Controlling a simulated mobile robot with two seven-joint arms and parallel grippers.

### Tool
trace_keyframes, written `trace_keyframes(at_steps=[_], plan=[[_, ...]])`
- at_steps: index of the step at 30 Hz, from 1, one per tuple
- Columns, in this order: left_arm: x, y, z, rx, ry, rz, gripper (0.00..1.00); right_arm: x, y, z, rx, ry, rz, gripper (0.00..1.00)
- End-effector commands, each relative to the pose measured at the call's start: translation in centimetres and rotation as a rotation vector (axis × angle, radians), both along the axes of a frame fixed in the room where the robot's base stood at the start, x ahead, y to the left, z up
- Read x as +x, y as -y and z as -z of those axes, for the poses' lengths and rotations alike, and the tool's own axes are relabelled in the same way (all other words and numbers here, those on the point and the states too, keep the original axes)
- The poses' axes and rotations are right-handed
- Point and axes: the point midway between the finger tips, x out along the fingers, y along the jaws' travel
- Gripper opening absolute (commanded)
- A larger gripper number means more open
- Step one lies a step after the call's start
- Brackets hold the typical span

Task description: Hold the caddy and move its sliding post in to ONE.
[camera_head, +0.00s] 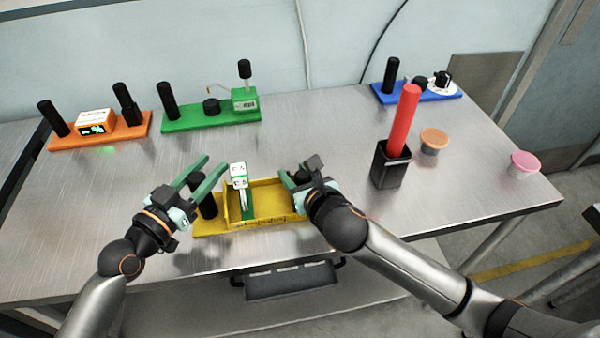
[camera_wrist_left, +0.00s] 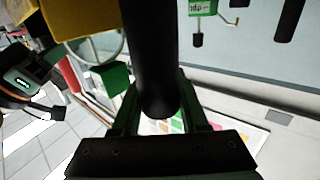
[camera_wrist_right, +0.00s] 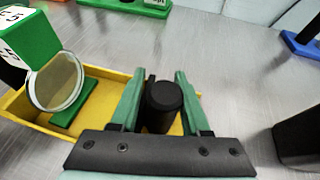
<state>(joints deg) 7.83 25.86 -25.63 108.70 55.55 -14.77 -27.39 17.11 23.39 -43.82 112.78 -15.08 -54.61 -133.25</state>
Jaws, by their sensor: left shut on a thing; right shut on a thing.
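The yellow caddy (camera_head: 270,223) lies near the table's front edge, with a black post at each end. My left gripper (camera_head: 214,166) is shut on the left black post (camera_head: 207,204), which also fills the middle of the left wrist view (camera_wrist_left: 150,60). My right gripper (camera_head: 297,174) is shut on the right black post, whose round top shows between the fingers in the right wrist view (camera_wrist_right: 163,97). A green upright piece with a white marked cube (camera_head: 238,170) stands in the caddy's left part; a round glassy disc (camera_wrist_right: 56,82) is on it. The word ONE is not readable.
Behind are an orange module (camera_head: 98,136), a green module (camera_head: 205,118) and a blue module (camera_head: 425,95). A black cup (camera_head: 390,168) holding a red rod stands right of the caddy, with orange (camera_head: 433,140) and pink (camera_head: 524,164) lidded pots beyond. Table between caddy and modules is clear.

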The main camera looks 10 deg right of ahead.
Motion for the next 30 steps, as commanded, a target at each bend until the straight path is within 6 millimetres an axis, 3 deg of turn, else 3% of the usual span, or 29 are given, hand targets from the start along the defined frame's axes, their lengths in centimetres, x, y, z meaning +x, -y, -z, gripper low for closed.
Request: trace_keyframes(at_steps=[3,7,18,19,24,30], plan=[[-0.1,0.2,-0.1,0.0,0.003,0.005,0.0,0.0,-2.8,0.2,-0.006,-0.003,-0.003,0.0],[-0.2,0.3,-0.1,-0.001,0.003,0.007,0.0,-0.1,-4.9,0.2,-0.006,-0.004,-0.004,0.0],[-0.3,0.5,-0.1,-0.003,0.001,0.01,0.0,-0.3,-5.7,0.4,-0.003,-0.009,-0.007,0.0],[-0.3,0.5,-0.1,-0.003,0.001,0.01,0.0,-0.3,-5.7,0.4,-0.003,-0.009,-0.008,0.49],[-0.3,0.5,-0.1,-0.005,0.001,0.01,0.0,-0.3,-5.8,0.4,-0.002,-0.009,-0.009,0.68],[-0.2,0.4,-0.1,-0.004,0.0,0.008,0.0,-0.3,-5.8,0.2,0.001,-0.005,-0.009,0.69]])
